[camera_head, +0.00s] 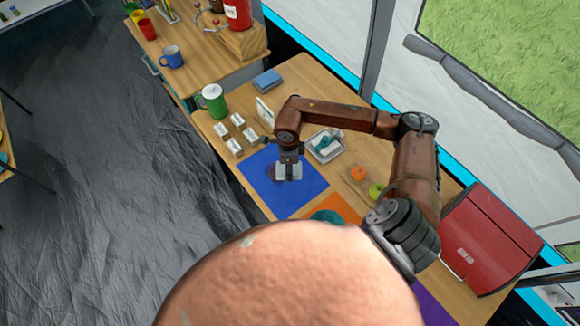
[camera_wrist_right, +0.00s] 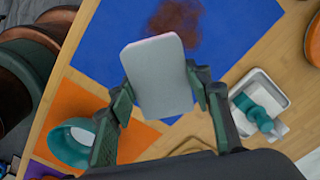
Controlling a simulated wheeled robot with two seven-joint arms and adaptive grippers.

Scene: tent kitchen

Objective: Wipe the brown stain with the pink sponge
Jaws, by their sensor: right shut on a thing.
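My right gripper (camera_head: 290,158) is above the blue mat (camera_head: 260,190) on the counter. In the right wrist view the gripper (camera_wrist_right: 160,88) is shut on a pale, greyish-pink sponge (camera_wrist_right: 155,70), one finger on each side. The sponge (camera_head: 289,173) also shows under the gripper in the head view. The brown stain (camera_wrist_right: 180,18) is a reddish-brown smear on the blue mat, just beyond the sponge's far edge in the wrist view. In the head view the stain (camera_head: 270,170) shows just left of the sponge. I cannot tell whether the sponge touches the mat. My left gripper is not in view.
A white tray (camera_head: 338,151) with a teal-and-white item stands right of the mat. A teal bowl (camera_wrist_right: 68,143) sits on an orange mat (camera_wrist_right: 75,103). Small white-topped blocks (camera_head: 235,146) and a green mug (camera_head: 213,102) stand left. A red bread box (camera_head: 487,237) is far right.

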